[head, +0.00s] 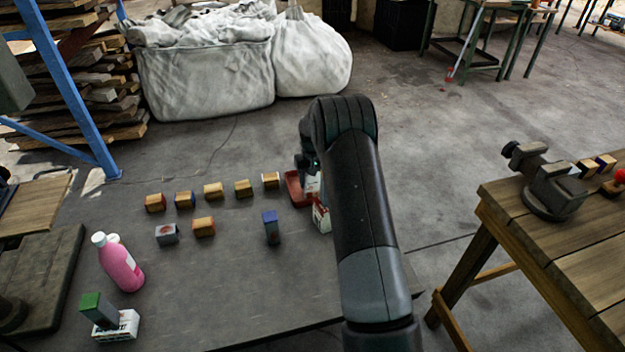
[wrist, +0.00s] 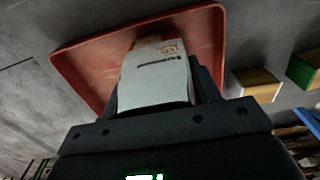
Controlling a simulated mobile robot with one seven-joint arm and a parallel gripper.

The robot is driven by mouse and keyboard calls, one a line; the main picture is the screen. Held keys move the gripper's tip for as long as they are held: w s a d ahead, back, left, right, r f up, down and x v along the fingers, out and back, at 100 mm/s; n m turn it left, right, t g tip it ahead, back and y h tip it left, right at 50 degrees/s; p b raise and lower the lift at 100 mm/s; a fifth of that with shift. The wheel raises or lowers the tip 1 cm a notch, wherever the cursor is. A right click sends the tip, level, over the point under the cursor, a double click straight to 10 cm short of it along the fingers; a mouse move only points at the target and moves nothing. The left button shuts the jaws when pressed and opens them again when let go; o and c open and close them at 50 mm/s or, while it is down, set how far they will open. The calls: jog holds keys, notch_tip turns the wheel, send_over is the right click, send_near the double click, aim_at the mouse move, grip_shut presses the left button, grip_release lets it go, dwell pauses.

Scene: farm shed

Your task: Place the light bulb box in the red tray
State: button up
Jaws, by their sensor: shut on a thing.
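The light bulb box (wrist: 155,80) is white with orange print, and it shows between my fingers in the wrist view. My gripper (wrist: 160,88) is shut on it. The red tray (wrist: 88,68) lies directly beyond the box, with its rim showing on both sides. I cannot tell whether the box touches the tray floor. In the head view, the tray (head: 294,188) sits near the far right of the dark table, partly hidden by my arm. My gripper is mostly hidden there, over the tray.
A white and red carton (head: 321,217) shows beside my arm, near the tray. Several small wooden blocks (head: 213,190) stand in a row left of the tray. A blue-topped item (head: 271,227), a pink bottle (head: 120,263) and a green-topped box (head: 98,309) stand nearer.

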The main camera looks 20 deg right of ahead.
jog(key=shift+f, duration=0.2)
jog(key=o, duration=1)
jog(key=shift+r, duration=0.1)
